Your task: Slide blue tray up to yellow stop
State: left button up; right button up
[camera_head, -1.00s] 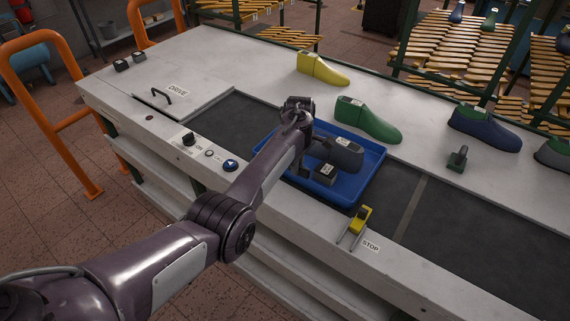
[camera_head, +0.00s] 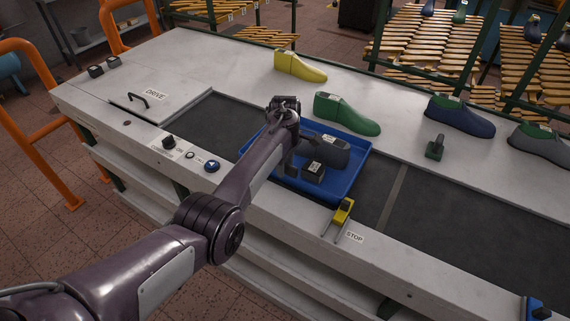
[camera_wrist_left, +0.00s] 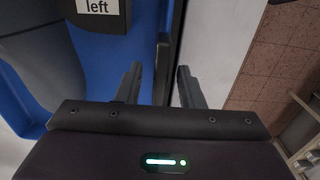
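The blue tray (camera_head: 352,180) lies on the dark belt, holding a dark grey shoe last (camera_head: 328,153) and a black labelled block (camera_head: 313,172). The yellow stop (camera_head: 343,211) sits on the front rail by the tray's right front corner; I cannot tell whether they touch. My left gripper (camera_head: 292,143) is down at the tray's left part, and its arm hides the tray's left front side. In the left wrist view the gripper's fingers (camera_wrist_left: 161,86) are apart, with a tray edge between them; contact is unclear. The tray's blue floor (camera_wrist_left: 112,52) and a "left" label show there. My right gripper is out of view.
A green last (camera_head: 347,113), a yellow last (camera_head: 300,66) and a navy last (camera_head: 460,117) stand on the deck behind the belt. A small dark green fixture (camera_head: 436,147) stands near them. The belt (camera_head: 465,225) right of the tray is clear.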

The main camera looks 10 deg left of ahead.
pick_arm(q)
jog(key=shift+r, duration=0.15)
jog(key=shift+r, duration=0.35)
notch_tip(320, 180, up, 7)
jog(key=shift+f+b, duration=0.1)
jog(key=shift+b, duration=0.6)
